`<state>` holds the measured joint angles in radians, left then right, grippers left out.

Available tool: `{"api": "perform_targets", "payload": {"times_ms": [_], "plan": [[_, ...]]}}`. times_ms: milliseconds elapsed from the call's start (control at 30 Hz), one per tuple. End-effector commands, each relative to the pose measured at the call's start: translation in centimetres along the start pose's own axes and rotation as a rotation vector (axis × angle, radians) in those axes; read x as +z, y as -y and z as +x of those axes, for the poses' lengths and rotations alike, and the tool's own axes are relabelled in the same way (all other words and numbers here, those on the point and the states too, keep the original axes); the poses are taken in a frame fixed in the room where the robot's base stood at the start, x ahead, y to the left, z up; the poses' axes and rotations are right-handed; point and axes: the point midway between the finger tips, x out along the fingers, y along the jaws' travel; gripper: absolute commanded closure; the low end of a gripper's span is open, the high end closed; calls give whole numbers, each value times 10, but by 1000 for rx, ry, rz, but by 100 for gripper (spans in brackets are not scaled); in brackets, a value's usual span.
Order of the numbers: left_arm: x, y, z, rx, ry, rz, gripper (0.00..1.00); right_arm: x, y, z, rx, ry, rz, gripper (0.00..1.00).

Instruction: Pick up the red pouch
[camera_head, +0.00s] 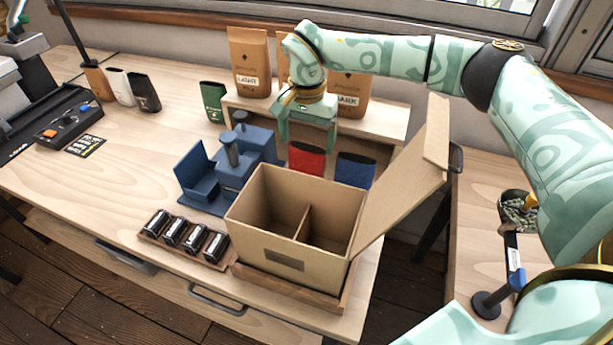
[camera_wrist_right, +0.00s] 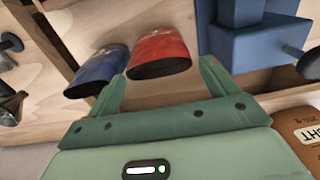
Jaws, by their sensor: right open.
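The red pouch (camera_head: 307,158) stands on the bench behind the open cardboard box, its dark top facing up; the box may hide its lower part. It also shows in the right wrist view (camera_wrist_right: 160,47). My right gripper (camera_head: 306,138) is open and empty, just above and behind the red pouch. In the right wrist view its two fingers (camera_wrist_right: 163,74) point toward the pouch, one on each side of its dark top, with the pouch beyond the fingertips. I cannot tell whether they touch it.
A blue pouch (camera_head: 355,170) stands close beside the red one. A blue machine (camera_head: 232,160) is to the left. The cardboard box (camera_head: 285,225) with a raised flap (camera_head: 408,180) is in front. Large brown bags (camera_head: 249,62) stand on the shelf (camera_head: 390,118) behind.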

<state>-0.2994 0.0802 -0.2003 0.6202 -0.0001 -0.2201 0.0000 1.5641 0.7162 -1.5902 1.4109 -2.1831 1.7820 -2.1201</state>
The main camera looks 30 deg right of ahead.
Motion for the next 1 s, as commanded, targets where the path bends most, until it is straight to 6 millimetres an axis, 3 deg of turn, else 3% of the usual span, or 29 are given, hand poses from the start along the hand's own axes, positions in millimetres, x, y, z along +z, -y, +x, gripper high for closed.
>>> {"api": "perform_targets", "payload": {"times_ms": [100, 200, 500, 667, 867, 1000], "plan": [[3, -1, 8, 2, 6, 0, 64, 4, -2, 26, 5, 5, 1, 15], [4, -1, 11, 3, 8, 0, 64, 4, -2, 39, 4, 3, 1, 15], [4, -1, 11, 3, 9, 0, 64, 4, -2, 44, 2, 0, 0, 15], [4, -1, 11, 3, 9, 0, 64, 4, -2, 44, 2, 1, 0, 53], [4, -1, 11, 3, 9, 0, 64, 4, -2, 44, 2, 1, 0, 53], [3, -1, 8, 2, 7, 0, 64, 3, -1, 32, 0, -1, 0, 53]]}}
